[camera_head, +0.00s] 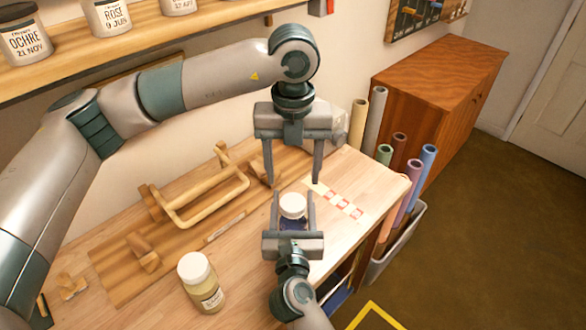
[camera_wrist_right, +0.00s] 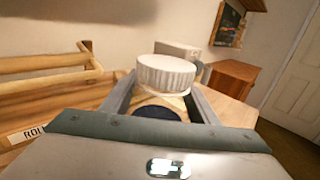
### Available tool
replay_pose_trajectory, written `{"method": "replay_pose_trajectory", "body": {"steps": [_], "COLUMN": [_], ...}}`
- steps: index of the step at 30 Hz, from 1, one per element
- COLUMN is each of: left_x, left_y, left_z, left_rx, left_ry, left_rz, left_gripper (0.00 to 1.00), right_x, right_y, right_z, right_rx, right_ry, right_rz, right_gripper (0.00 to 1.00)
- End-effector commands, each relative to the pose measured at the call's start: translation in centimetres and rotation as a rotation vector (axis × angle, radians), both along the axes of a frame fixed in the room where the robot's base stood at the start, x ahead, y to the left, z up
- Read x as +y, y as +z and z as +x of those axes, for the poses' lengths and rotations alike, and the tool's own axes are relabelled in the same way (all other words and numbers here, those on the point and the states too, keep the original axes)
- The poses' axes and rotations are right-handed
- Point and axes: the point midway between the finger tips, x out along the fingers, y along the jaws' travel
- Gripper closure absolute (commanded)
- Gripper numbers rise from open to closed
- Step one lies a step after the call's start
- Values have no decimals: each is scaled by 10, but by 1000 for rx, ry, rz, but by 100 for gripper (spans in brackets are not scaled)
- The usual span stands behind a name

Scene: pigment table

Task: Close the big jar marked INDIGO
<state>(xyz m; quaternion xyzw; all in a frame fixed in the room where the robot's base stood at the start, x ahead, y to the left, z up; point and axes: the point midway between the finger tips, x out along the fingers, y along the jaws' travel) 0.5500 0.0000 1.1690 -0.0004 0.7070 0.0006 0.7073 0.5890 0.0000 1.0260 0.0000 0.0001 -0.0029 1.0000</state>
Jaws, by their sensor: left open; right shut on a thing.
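A jar with dark blue contents (camera_head: 292,225) stands between the fingers of my right gripper (camera_head: 293,197), which is shut on it. No INDIGO lettering can be read on it. A white lid (camera_head: 292,206) sits at the jar's mouth. The right wrist view shows the ribbed white lid (camera_wrist_right: 166,75) above the dark blue body (camera_wrist_right: 157,112); how tightly it sits, I cannot tell. My left gripper (camera_head: 294,182) points down with its fingers open and empty, just above and behind the lid.
Another jar (camera_head: 202,285) with a cream lid and pale contents stands at the front left. A wooden rack with a bar handle (camera_head: 205,200) lies behind it. A red-and-white strip (camera_head: 338,202) lies right of the jar. Rolls in a bin (camera_head: 398,240) stand beyond the table's right edge.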

Motion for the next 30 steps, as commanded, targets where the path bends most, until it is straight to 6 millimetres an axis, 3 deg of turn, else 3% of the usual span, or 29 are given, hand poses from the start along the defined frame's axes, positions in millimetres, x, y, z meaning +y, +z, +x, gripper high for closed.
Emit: {"method": "replay_pose_trajectory", "body": {"steps": [8,21,30], "left_x": [0,0,0], "left_y": [-12,-64,-80], "left_z": [0,0,0], "left_rx": [1,2,0], "left_ry": [0,0,0], "left_rz": [1,0,1], "left_gripper": [41,41,41], "right_x": [0,0,0], "right_y": [0,0,0], "right_z": [0,0,0], "right_rx": [1,0,0], "right_ry": [0,0,0], "right_rz": [0,0,0], "right_gripper": [100,100,100]}}
